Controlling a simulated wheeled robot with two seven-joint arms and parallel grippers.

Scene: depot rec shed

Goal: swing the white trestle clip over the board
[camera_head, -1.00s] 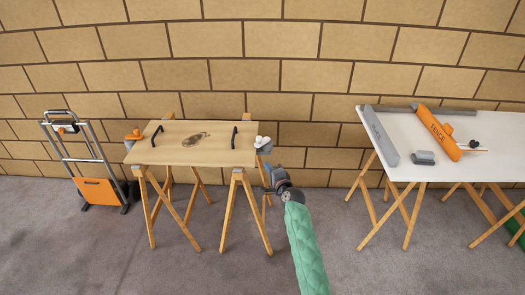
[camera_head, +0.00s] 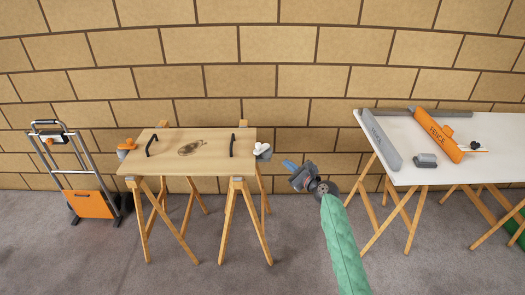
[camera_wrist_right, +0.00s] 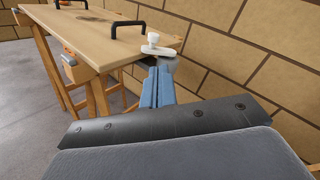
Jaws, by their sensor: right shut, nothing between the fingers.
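The white trestle clip (camera_head: 262,147) is at the right end of the wooden board (camera_head: 220,146), on a grey bracket. In the right wrist view the clip (camera_wrist_right: 160,50) shows a round knob and a flat white arm at the board's end; I cannot tell how far the arm lies over the board (camera_wrist_right: 75,28). My right gripper (camera_head: 290,165) is to the right of the clip, apart from it in the head view. Its blue fingers (camera_wrist_right: 158,88) are shut and empty, pointing toward the clip in the wrist view. My left gripper is not in view.
The board rests on wooden trestles, with two black handles and a brownish oval item (camera_head: 192,147) on it. An orange clip (camera_head: 127,145) is at its left end. A white table (camera_head: 405,170) stands right, a hand truck (camera_head: 80,180) left. A brick wall is behind.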

